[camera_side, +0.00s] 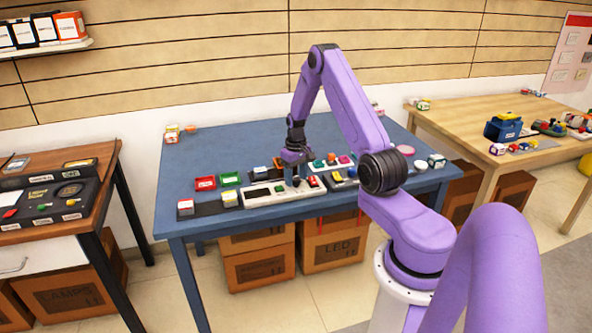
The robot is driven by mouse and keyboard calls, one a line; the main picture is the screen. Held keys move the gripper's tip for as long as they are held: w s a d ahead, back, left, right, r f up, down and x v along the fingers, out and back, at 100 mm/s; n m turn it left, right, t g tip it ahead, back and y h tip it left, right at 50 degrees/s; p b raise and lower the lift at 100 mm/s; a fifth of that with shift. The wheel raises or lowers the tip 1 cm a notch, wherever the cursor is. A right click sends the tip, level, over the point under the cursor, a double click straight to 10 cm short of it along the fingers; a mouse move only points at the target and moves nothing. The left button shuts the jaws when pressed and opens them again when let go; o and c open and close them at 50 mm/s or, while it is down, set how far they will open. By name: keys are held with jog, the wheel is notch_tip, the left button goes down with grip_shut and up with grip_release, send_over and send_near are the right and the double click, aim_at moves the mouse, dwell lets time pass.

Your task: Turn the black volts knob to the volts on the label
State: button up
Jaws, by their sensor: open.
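My gripper (296,172), purple with dark parts, points down over the right half of a long white panel (268,200) near the front edge of the blue table. It is open. A small dark shape right under the fingertips may be the black volts knob; it is too small to tell whether the fingers touch it or stand around it. No label with volts can be read at this size.
Several coloured parts lie close behind and right of my gripper. Other tables stand on both sides.

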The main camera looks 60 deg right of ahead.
aim_at(296, 179)
notch_tip(296, 179, up, 17)
jog(key=shift+r, duration=0.2)
dwell(0.3)
dwell(0.4)
jog(key=s+a+r+n, duration=0.15)
jog(key=a+n, duration=0.25)
jog(key=a, duration=0.9)
jog(key=a+r+n, duration=0.2)
jog(key=a+n, duration=0.1)
jog(key=a, duration=1.1)
jog(key=s+a+n, duration=0.5)
jog(key=s+a, duration=0.4)
jog(key=s, duration=0.2)
jog(key=s+a+n, duration=0.1)
jog(key=s+n, duration=0.4)
jog(key=s, duration=0.9)
jog(key=shift+a+f, duration=0.3)
